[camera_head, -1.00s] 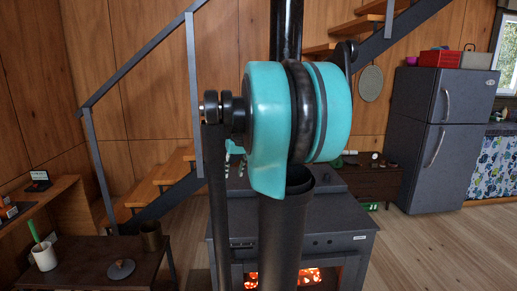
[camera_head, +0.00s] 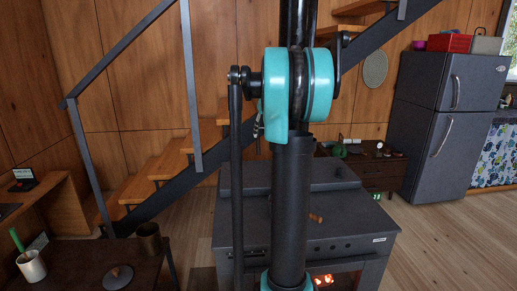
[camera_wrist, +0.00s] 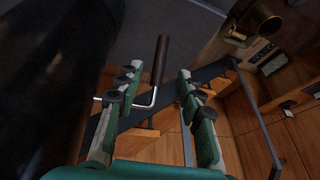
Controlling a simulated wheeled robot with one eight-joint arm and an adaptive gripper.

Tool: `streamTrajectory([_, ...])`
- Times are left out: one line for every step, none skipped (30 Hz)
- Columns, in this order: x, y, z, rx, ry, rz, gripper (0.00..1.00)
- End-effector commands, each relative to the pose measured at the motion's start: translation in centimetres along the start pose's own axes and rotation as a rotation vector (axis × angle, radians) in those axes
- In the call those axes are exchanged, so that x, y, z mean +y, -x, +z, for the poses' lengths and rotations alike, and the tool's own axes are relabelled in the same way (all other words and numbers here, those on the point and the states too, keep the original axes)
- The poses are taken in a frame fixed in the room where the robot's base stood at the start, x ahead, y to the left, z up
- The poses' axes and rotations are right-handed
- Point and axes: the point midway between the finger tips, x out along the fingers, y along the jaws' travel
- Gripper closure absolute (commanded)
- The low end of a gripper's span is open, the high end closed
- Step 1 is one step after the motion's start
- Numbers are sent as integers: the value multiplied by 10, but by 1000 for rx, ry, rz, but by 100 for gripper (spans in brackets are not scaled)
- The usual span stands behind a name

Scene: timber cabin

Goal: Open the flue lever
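The flue lever (camera_wrist: 158,72) is a bent bright metal rod with a dark brown grip. In the wrist view it lies between the fingers of my gripper (camera_wrist: 157,74), with a visible gap to the right finger. The fingers are green with dark pads and stand apart. The rod's bend lies close to the left finger; I cannot tell whether they touch. A large black, rounded surface (camera_wrist: 45,75), perhaps the flue pipe, fills the left of the wrist view. In the head view my arm hides most of the gripper and the lever.
The dark stove (camera_head: 340,215) with a lit fire stands behind my arm. A staircase (camera_head: 165,185) with a metal rail rises behind it. A low table (camera_head: 85,268) with a mug (camera_head: 31,265) is at left. A grey fridge (camera_head: 440,125) is at right, with open floor before it.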

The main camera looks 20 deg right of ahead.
Motion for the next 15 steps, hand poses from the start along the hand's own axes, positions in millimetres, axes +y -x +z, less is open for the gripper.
streamTrajectory([0, -11, 0, 0, 1, 0, 62])
streamTrajectory([0, -17, 0, 0, 1, 0, 62])
streamTrajectory([0, -25, 0, 0, 1, -1, 62])
streamTrajectory([-1, -31, 0, 0, 1, -1, 62])
streamTrajectory([-1, -37, 0, 0, 1, -1, 62])
streamTrajectory([0, -44, 0, 0, 1, -1, 62])
streamTrajectory([0, -50, 0, 0, 1, 0, 62])
streamTrajectory([0, -55, 0, 0, 1, 0, 62])
streamTrajectory([0, -62, 0, 0, 1, 0, 62])
streamTrajectory([0, -67, 0, 0, 1, 0, 62])
streamTrajectory([0, -71, 0, 0, 1, 0, 62])
streamTrajectory([0, -76, 0, 0, 1, 0, 62])
streamTrajectory([0, -80, 0, 0, 1, 0, 62])
streamTrajectory([0, -83, 0, 0, 1, 0, 62])
streamTrajectory([0, -86, 0, 0, 0, 0, 62])
